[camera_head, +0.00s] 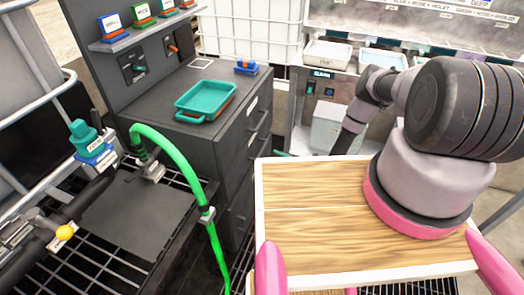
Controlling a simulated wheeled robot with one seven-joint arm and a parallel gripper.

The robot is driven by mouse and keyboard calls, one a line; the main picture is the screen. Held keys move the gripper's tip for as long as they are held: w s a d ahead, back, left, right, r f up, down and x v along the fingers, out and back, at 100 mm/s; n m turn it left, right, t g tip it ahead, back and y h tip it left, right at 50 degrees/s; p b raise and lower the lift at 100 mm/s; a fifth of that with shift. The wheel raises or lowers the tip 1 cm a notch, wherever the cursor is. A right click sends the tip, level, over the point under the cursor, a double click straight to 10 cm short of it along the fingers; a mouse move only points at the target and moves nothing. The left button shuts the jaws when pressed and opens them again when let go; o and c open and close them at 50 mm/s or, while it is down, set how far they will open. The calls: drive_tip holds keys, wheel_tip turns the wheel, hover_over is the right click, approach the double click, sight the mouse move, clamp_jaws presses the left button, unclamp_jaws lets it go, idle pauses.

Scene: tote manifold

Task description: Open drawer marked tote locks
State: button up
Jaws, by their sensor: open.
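A dark grey drawer cabinet (228,150) stands left of centre, its drawer fronts facing right. An upper drawer (258,128) has a bar handle and small pale labels, too small to read. More drawer fronts lie below it, partly hidden by the wooden top in front. The drawers that I can see look shut. I cannot tell which one is marked tote locks. My arm stands at the right and its far part reaches down behind the wooden top. My gripper is not visible.
A teal tray (205,99) and a small blue block (246,68) sit on the cabinet top. A green hose (182,165) arches at the left. A metal bench with pale bins (328,54) stands behind my arm. A white caged tank (250,30) is at the back.

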sight(262, 150)
drive_tip(key=x, duration=1)
drive_tip(key=shift+w+a+f, duration=0.2)
clamp_jaws()
idle(1.1)
